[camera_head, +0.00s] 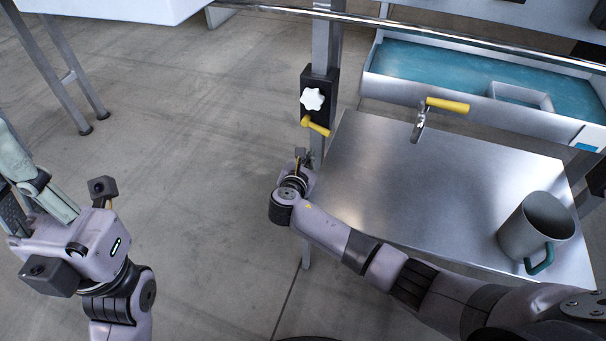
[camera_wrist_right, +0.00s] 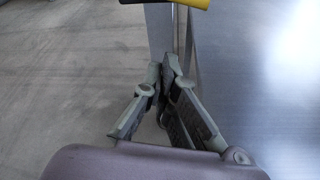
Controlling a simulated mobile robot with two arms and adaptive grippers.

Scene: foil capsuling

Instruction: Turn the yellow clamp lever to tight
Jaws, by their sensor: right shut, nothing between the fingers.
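The yellow clamp lever (camera_head: 316,126) sits at the lower part of a black clamp block (camera_head: 307,85) on an upright metal post. It slopes down to the right, below a white star knob (camera_head: 312,99). My right gripper (camera_head: 301,156) is just below the lever in the head view. In the right wrist view its fingertips (camera_wrist_right: 171,62) are together and empty. A yellow and black piece, apparently the lever (camera_wrist_right: 190,3), shows at the top edge there, apart from the fingertips. My left gripper (camera_head: 28,190) is at the left edge, partly cut off, away from the clamp.
A steel table (camera_head: 400,180) lies right of the post, with a grey mug (camera_head: 537,228) on it. A second yellow-handled metal fitting (camera_head: 446,105) stands near its back edge. A blue-lined trough (camera_head: 450,70) is behind. The floor left of the post is clear.

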